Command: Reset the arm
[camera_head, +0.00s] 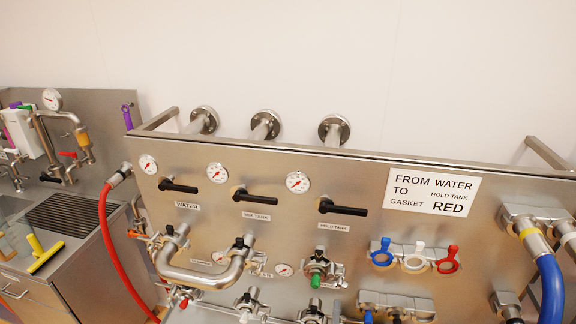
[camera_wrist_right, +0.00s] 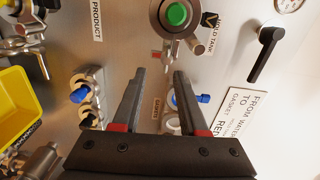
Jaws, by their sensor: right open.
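My right gripper (camera_wrist_right: 160,75) shows in the right wrist view. Its two dark fingers are apart, with nothing between them. The fingers point at the steel panel, below a round fitting with a green button (camera_wrist_right: 176,14). A ring fitting with a blue knob (camera_wrist_right: 203,98) lies partly hidden behind the right finger. I cannot make out either gripper in the head view, and my left gripper is in neither view.
The steel panel (camera_head: 262,170) carries gauges, black-handled valves (camera_head: 343,206), curved piping (camera_head: 200,277) and a sign (camera_head: 433,192). A red hose (camera_head: 110,235) hangs left and a blue hose (camera_head: 551,290) right. A yellow container (camera_wrist_right: 18,103) is at the wrist view's left edge.

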